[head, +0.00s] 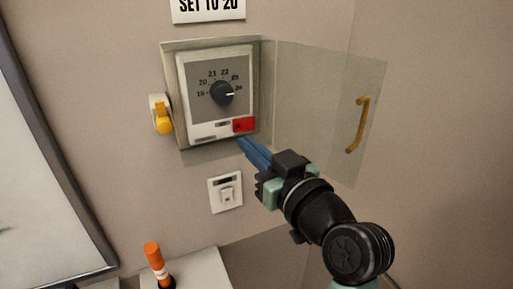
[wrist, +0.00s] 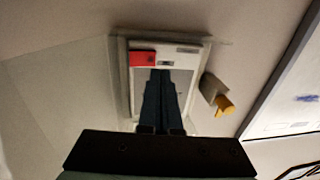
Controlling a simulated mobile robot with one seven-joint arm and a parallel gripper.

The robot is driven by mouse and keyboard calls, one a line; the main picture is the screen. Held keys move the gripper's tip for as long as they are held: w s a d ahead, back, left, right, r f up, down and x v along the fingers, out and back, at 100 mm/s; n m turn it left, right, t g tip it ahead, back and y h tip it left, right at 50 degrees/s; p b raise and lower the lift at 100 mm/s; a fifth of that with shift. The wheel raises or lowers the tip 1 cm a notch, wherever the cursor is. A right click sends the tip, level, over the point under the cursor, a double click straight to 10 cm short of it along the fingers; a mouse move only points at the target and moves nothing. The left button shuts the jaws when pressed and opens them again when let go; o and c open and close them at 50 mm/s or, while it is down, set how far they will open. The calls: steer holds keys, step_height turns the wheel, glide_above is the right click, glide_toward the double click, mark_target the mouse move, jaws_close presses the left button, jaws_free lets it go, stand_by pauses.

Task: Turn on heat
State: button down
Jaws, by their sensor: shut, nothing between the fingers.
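The thermostat (head: 188,95) is a white box with a grey face on the wall, and it also shows in the wrist view (wrist: 190,48). Its black dial (head: 221,93) has its white mark pointing right, near the last number of the scale. A red switch (head: 243,125) sits at the lower right of the face, and in the wrist view (wrist: 142,58) it is just left of my fingertips. My gripper (head: 243,143) is shut and empty, its blue fingertips just below the red switch. I cannot tell whether they touch the box. In the wrist view my fingers (wrist: 160,74) hide part of the face.
A clear cover (head: 310,100) with a yellow handle (head: 358,125) stands swung open to the right. A yellow latch (head: 162,115) is at the left. A sign (head: 208,6) reads "SET TO 20". A light switch (head: 226,193) is below. An orange marker (head: 154,258) stands lower left.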

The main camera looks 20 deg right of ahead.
steer(key=s+b, duration=0.2)
steer(key=s, duration=0.7)
steer(key=shift+s+a, duration=0.2)
steer(key=shift+a, duration=0.2)
steer(key=w+a+r+t+h, duration=0.25)
steer(key=a+r+t, duration=0.4)
steer(key=r, duration=0.75)
steer(key=s+a+r+m+t, duration=0.1)
steer(key=s+a+r+t, duration=0.2)
steer(key=s+a+r, duration=0.3)
step_height(320, 180, up, 5)
steer(key=shift+s+a+r+m, duration=0.15)
steer(key=shift+a+m, duration=0.25)
steer(key=shift+a, duration=0.6)
